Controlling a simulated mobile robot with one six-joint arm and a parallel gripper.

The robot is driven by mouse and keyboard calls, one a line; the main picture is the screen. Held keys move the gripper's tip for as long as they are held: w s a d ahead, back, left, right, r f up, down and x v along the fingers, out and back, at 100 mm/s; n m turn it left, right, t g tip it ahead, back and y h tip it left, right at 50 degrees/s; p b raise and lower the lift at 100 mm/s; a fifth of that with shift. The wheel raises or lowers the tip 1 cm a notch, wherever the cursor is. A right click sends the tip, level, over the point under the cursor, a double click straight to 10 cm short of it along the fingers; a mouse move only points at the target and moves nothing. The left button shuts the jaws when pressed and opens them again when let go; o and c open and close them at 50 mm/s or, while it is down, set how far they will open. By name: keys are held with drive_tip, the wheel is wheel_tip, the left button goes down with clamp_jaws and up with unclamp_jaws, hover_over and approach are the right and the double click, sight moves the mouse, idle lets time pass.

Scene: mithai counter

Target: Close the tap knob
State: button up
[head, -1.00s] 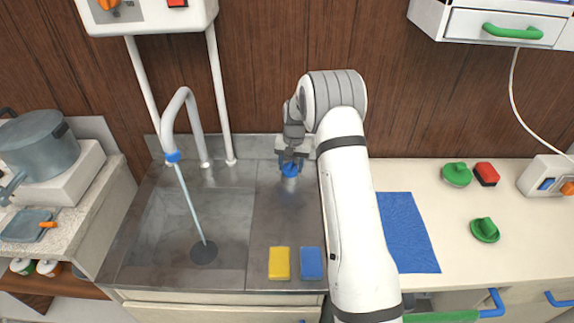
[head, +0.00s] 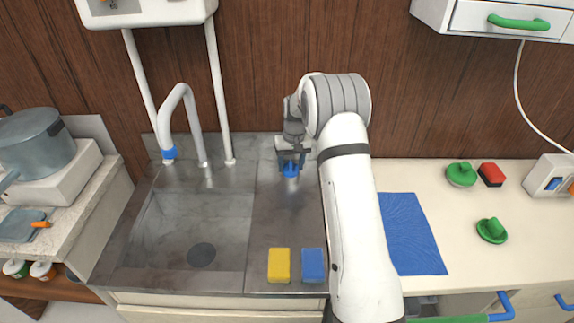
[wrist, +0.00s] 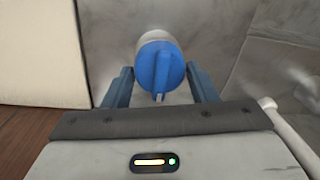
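The blue tap knob (head: 290,170) sits on the steel counter to the right of the sink basin, below my gripper. In the wrist view the round knob (wrist: 160,66) has its raised grip bar pointing toward the bottom of the picture. My gripper (wrist: 161,86) is open, with one finger on each side of the knob and gaps between the fingers and its rim. The basin drain (head: 201,255) is dark.
A yellow sponge (head: 279,265) and a blue sponge (head: 312,265) lie at the counter's front. A blue cloth (head: 412,235) and green lids (head: 491,230) lie to the right. A pot (head: 35,145) stands at left. White pipes (head: 220,90) rise behind the sink.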

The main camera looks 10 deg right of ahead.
sight(292, 163)
drive_tip(key=o, duration=0.4)
drive_tip(key=shift+d+r+b, duration=0.15)
drive_tip(key=shift+r+b, duration=0.25)
drive_tip(key=shift+r, duration=1.55)
drive_tip(key=shift+d+r+b, duration=0.1)
drive_tip(key=shift+r+b, duration=0.3)
drive_tip(key=shift+r, duration=1.55)
